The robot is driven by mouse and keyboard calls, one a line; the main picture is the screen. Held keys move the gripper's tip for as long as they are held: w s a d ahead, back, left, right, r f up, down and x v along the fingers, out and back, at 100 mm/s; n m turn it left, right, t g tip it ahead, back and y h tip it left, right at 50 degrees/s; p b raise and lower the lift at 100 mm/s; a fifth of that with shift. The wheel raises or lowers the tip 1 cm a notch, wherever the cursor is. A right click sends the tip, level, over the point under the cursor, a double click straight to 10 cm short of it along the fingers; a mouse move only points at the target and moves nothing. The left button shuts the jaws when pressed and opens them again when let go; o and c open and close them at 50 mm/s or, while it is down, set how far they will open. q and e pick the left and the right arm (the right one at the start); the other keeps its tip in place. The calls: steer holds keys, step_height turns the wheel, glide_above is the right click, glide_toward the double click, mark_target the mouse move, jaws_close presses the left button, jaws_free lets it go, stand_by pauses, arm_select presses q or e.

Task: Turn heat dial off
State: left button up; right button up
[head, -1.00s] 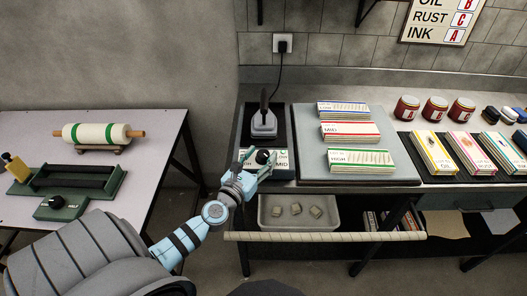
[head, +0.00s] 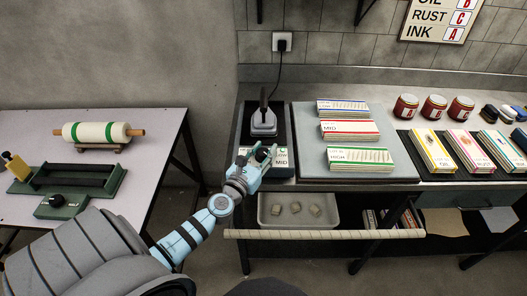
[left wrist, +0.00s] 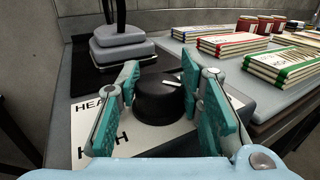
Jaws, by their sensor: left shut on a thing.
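The black round heat dial (left wrist: 158,97) sits on a white labelled panel (left wrist: 80,150) in the left wrist view. A white pointer mark shows at the dial's upper right. The label reads partly "HEA"; the rest is covered. In the head view the dial (head: 262,156) is at the front of the iron's station. My left gripper (left wrist: 168,85) has its teal fingers shut on the dial, one on each side; the gripper also shows in the head view (head: 260,158). My right gripper is not in view.
An iron (head: 264,121) stands on a black base behind the dial. Stacks of colour-banded packs (head: 350,131) lie to the right. A grey tray (head: 275,222) with small blocks sits below, behind a pale rail (head: 330,235). A side table (head: 100,155) stands at the left.

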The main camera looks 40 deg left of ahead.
arm_select(q)
steer(key=shift+y, duration=0.3)
steer(key=shift+r+n+g+y+p, duration=0.1)
steer(key=shift+n+g+y+p, duration=0.3)
steer(key=shift+n+y+p, duration=0.4)
steer(key=n+g+y, duration=0.1)
steer(key=y, duration=0.1)
steer(key=shift+n+y, duration=0.4)
steer(key=shift+f+n+g+y, duration=0.2)
steer(key=shift+n+g+y, duration=0.6)
steer(key=shift+y, duration=0.4)
steer(key=shift+n+g+y+b, duration=0.4)
steer(key=shift+n+y+b, duration=0.1)
steer(key=shift+n+y, duration=0.1)
steer(key=n+g+y+b, duration=0.1)
steer(key=g+b, duration=0.1)
steer(key=n+g+y+b, duration=0.2)
steer(key=b, duration=0.1)
steer(key=n+g+y+b, duration=0.1)
steer(key=n+g+b, duration=0.1)
steer(key=shift+f+g+y+b, duration=0.25)
steer(key=shift+g+y+b, duration=0.05)
steer(key=shift+y+b, duration=0.1)
steer(key=shift+r+n+g+y+b, duration=0.15)
steer(key=shift+n+g+y+b, duration=0.15)
steer(key=shift+n+g+b, duration=0.4)
